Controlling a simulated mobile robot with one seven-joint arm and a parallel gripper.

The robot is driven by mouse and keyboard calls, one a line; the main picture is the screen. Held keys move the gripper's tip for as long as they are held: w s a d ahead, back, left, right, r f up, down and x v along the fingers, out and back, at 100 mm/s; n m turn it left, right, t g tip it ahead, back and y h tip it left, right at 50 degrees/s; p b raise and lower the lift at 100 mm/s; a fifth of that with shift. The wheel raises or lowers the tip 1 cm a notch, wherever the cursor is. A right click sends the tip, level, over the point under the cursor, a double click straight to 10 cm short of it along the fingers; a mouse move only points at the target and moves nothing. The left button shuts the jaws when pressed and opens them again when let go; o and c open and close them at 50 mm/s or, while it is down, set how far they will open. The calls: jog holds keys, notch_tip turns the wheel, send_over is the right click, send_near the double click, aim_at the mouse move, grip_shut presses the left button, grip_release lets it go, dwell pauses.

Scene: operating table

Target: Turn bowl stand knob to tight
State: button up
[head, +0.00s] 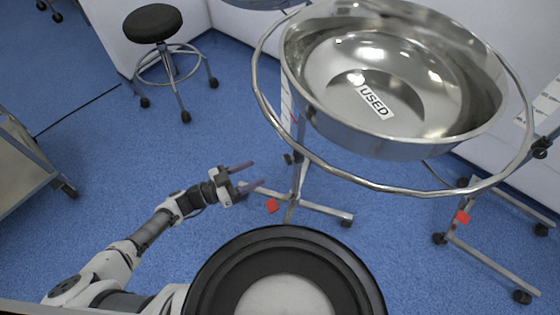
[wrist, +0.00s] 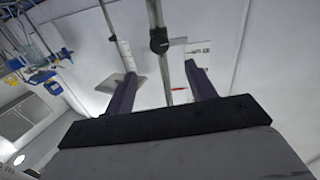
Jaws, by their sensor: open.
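The bowl stand holds a shiny steel bowl (head: 375,80) marked "USED" inside a round ring (head: 262,95). Its thin upright pole (head: 297,178) runs down to a wheeled base in the head view. In the wrist view, a dark knob or clamp (wrist: 159,40) sits on a pole (wrist: 164,72), ahead of my fingers and close to midway between them. My gripper (head: 258,174) is open and empty, left of the pole, and it also shows in the wrist view (wrist: 160,72). The knob's setting cannot be read, and I cannot make the knob out in the head view.
The bowl and ring overhang the area right of my gripper. A second wheeled stand (head: 490,262) is at the right, with a dark fitting (head: 541,147) near the edge. A black stool (head: 153,23) stands at the back left. Blue floor (head: 115,150) is clear left of my arm.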

jog(key=x, duration=0.9)
jog(key=shift+w+d, duration=0.15)
jog(key=shift+d, duration=0.2)
jog(key=c, duration=1)
